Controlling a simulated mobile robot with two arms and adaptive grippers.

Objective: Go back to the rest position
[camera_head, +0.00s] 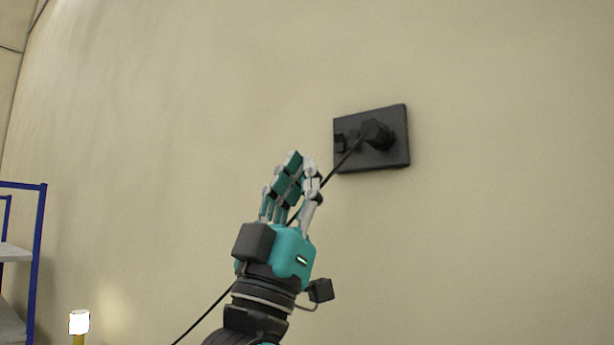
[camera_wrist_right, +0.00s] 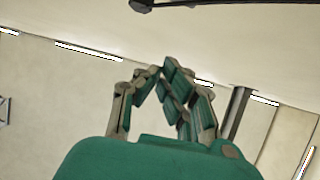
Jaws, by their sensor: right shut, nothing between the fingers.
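My right gripper (camera_head: 302,160) is raised in front of the beige wall, below and left of a black wall panel (camera_head: 397,150). Its teal and grey fingers are shut and empty, and they also show in the right wrist view (camera_wrist_right: 160,72). The panel carries a black plug or connector (camera_head: 376,135) with a thin black cable (camera_head: 342,162) running down to the left. The cable passes behind my right gripper and comes out lower left. My left gripper is not in view.
A blue-framed shelf (camera_head: 39,250) stands at the left edge. A lit lamp on a yellow post (camera_head: 79,322) is at the lower left. The beige wall (camera_head: 500,240) to the right is bare. The right wrist view shows ceiling lights (camera_wrist_right: 90,50) and a dark post (camera_wrist_right: 236,112).

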